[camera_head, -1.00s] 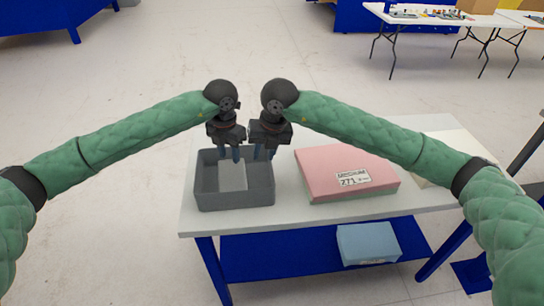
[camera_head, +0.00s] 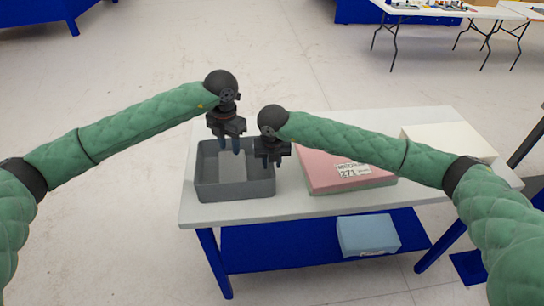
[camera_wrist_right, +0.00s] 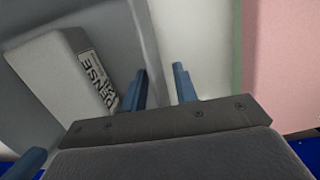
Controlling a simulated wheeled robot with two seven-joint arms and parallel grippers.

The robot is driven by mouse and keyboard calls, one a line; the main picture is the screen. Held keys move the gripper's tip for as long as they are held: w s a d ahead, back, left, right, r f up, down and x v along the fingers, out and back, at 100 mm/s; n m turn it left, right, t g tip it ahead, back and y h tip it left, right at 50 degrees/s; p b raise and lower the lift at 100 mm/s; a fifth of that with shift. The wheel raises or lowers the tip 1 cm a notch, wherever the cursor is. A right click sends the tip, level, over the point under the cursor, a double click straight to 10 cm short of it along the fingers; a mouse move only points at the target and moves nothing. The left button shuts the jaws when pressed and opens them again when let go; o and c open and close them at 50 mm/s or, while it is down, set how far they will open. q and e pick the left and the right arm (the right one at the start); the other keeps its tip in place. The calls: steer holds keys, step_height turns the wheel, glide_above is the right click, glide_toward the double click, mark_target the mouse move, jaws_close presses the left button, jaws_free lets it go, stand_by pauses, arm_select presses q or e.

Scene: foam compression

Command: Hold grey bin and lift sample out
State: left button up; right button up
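The grey bin (camera_head: 235,190) stands on the left of the white table. In the right wrist view, a light grey block with a printed label (camera_wrist_right: 65,75), apparently the sample, lies inside the bin (camera_wrist_right: 120,25). I cannot make it out clearly in the head view. My left gripper (camera_head: 229,148) is over the back of the bin, open, its two blue fingers pointing down and apart. My right gripper (camera_head: 270,162) is at the bin's right wall, fingers (camera_wrist_right: 163,85) apart, one on the bin side and one on the table side. Contact with the wall is unclear.
A pink-topped box with a label (camera_head: 345,168) stands just right of the bin on the white table (camera_head: 300,205). A pale box (camera_head: 450,142) is further right. A light blue box (camera_head: 368,235) sits on the lower blue shelf.

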steer(key=shift+f, duration=0.25)
jaws_close()
